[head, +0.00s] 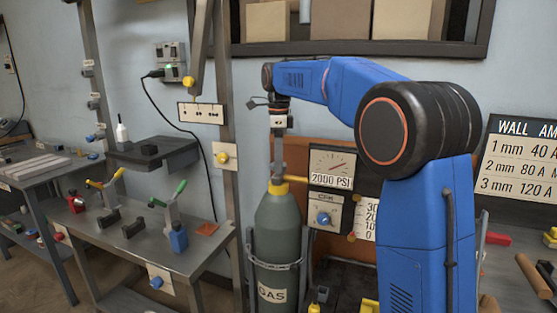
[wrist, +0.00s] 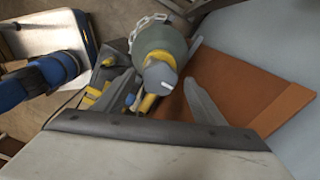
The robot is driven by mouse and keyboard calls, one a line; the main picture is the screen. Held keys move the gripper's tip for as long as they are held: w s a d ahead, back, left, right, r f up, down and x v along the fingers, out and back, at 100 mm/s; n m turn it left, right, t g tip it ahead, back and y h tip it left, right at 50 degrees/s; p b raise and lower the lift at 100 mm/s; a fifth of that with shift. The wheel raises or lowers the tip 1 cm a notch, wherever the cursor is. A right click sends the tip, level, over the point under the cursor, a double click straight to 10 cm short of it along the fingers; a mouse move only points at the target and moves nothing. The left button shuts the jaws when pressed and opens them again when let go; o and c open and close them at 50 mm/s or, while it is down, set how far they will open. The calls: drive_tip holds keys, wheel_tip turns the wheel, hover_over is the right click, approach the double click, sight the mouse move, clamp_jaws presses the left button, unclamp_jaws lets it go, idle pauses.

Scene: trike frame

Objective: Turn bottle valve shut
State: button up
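The gas bottle (head: 278,240) is a dark green cylinder marked GAS, standing upright with a yellow collar (head: 279,188) at its neck. In the wrist view I look down on the bottle (wrist: 150,38) and its grey valve knob (wrist: 160,76), which has a pale line across it. My gripper (head: 277,172) points straight down over the bottle top. Its fingers (wrist: 160,84) are open, one on each side of the knob, with gaps showing. The head view does not show the knob clearly. I cannot tell whether the fingertips reach down to its level.
A gauge panel (head: 333,168) reading 2000 PSI stands right of the bottle. A metal band (head: 275,265) circles the bottle. A workbench (head: 150,240) with clamps is at left. An orange-brown board (wrist: 240,88) lies right of the bottle in the wrist view.

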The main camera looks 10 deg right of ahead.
wheel_tip(320, 180, up, 17)
drive_tip(key=shift+r, duration=0.2)
idle(0.7)
drive_tip(key=s+d+f+n+t, duration=0.1)
drive_tip(key=s+d+f+n, duration=0.2)
drive_tip(key=s, duration=0.4)
drive_tip(key=s+f+n+t, duration=0.1)
drive_tip(key=s+f+n, duration=0.3)
drive_tip(key=s, duration=0.3)
drive_tip(key=s+d+f+n, duration=0.2)
drive_tip(key=s+f+n, duration=0.15)
drive_tip(key=s, duration=0.35)
drive_tip(key=s+d+f+n+t, duration=0.2)
drive_tip(key=s+f+n, duration=0.8)
drive_tip(key=s+f, duration=1.1)
wheel_tip(320, 180, down, 4)
drive_tip(key=shift+s+d+f+t, duration=0.1)
drive_tip(key=shift+s+d+t, duration=0.2)
drive_tip(key=shift+t, duration=0.1)
